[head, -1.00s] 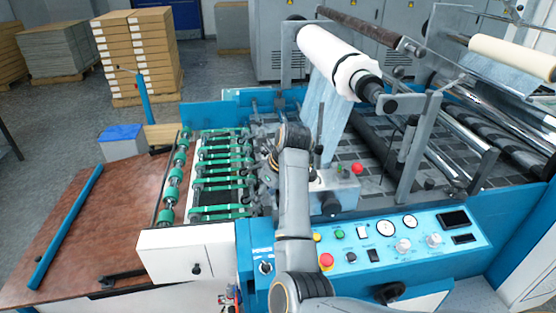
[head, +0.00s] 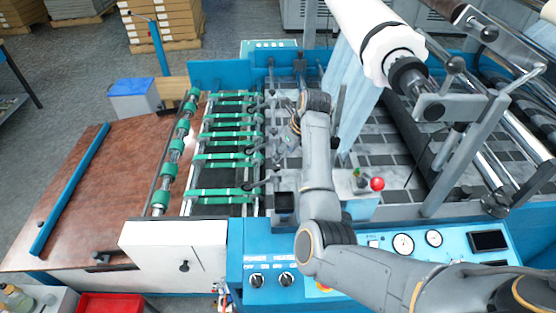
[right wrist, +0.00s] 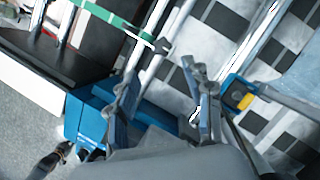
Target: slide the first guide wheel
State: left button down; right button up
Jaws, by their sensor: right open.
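Small guide wheels on short dark arms sit in a row along the right ends of the green belts; a near one (head: 250,186) and a far one (head: 256,106) show in the head view. One wheel (right wrist: 162,46) shows beyond my fingers in the right wrist view, at the end of a green belt. I cannot tell which is the first. My right gripper (right wrist: 165,97) is open with nothing between its fingers. In the head view my right gripper (head: 287,141) hangs just right of the wheel row, partly hidden by its own wrist. My left gripper is out of view.
The white film roll (head: 378,38) hangs to the right of my arm with film running down. A control panel (head: 450,245) and a red knob (head: 377,184) are close to my forearm. The brown table (head: 110,190) at left is mostly clear, with a blue bar on it.

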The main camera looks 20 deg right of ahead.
aim_at(276, 166)
jog(key=p+x, duration=0.1)
jog(key=x, duration=0.5)
jog(key=shift+w+d+f, duration=0.1)
jog(key=shift+w+d, duration=0.05)
jog(key=shift+w, duration=0.1)
jog(key=shift+w+f, duration=0.15)
jog(key=shift+f, duration=0.2)
jog(key=shift+w+f, duration=0.15)
jog(key=shift+f, duration=0.35)
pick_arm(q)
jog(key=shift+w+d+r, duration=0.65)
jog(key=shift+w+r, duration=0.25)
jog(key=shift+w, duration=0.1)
pick_arm(e)
jog(key=shift+f, duration=0.2)
jog(key=shift+a, duration=0.25)
jog(key=c, duration=0.8)
grip_shut()
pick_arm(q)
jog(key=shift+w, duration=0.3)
